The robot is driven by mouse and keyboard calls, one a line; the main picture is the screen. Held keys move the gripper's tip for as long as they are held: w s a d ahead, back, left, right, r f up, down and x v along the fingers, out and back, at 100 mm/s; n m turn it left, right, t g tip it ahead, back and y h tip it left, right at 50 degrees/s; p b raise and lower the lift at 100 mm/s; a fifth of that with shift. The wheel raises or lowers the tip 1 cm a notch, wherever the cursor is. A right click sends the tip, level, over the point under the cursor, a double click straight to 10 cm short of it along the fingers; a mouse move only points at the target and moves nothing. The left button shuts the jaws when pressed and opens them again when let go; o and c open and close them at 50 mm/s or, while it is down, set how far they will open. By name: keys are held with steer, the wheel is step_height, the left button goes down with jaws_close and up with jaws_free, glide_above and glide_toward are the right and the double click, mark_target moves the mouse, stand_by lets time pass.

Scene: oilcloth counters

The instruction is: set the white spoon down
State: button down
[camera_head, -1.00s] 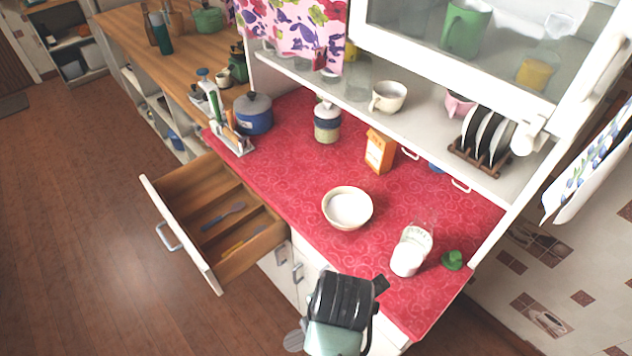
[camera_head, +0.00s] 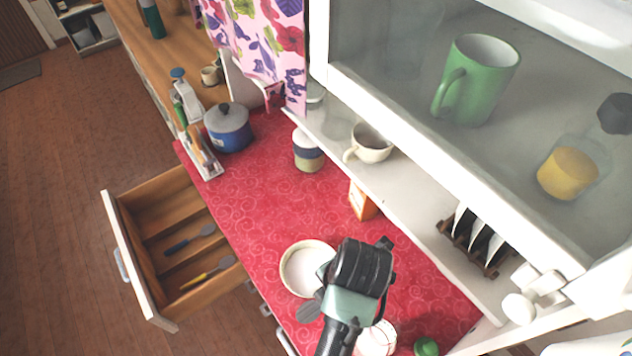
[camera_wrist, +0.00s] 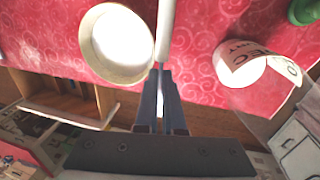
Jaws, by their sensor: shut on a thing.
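The white spoon (camera_wrist: 166,32) shows in the wrist view as a pale, narrow handle running up from between my fingers. Its far end is out of that view, and I cannot make it out clearly in the head view. My gripper (camera_wrist: 161,80) is shut on it. In the head view my dark wrist hides the fingertips, just right of the white bowl (camera_head: 300,270). In the wrist view the spoon passes close beside the bowl's right rim (camera_wrist: 148,50). Red patterned oilcloth (camera_head: 262,205) lies below; I cannot tell the height above it.
A white-labelled jar (camera_head: 376,342) and a green object (camera_head: 427,347) are at the counter's near end. An orange box (camera_head: 362,203), a canister (camera_head: 308,152) and a blue pot (camera_head: 228,130) stand farther back. An open drawer (camera_head: 140,260) holds utensils. The shelf overhangs. Red cloth left of the bowl is clear.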

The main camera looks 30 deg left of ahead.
steer(key=f, duration=0.2)
steer(key=shift+s+f, duration=0.25)
steer(key=shift+f, duration=0.05)
steer(key=shift+w+f+p, duration=0.15)
steer(key=shift+f+p, duration=0.3)
steer(key=shift+f, duration=1.95)
steer(key=shift+f, duration=0.15)
steer(key=c, duration=1.3)
jaws_free()
steer(key=r, duration=0.4)
steer(key=d+r, duration=0.1)
steer(key=r, duration=0.3)
steer(key=d+r, duration=0.1)
steer(key=r, duration=0.3)
steer(key=shift+s+d+r+b, duration=0.1)
steer(key=shift+s+b, duration=0.25)
steer(key=shift+b, duration=0.05)
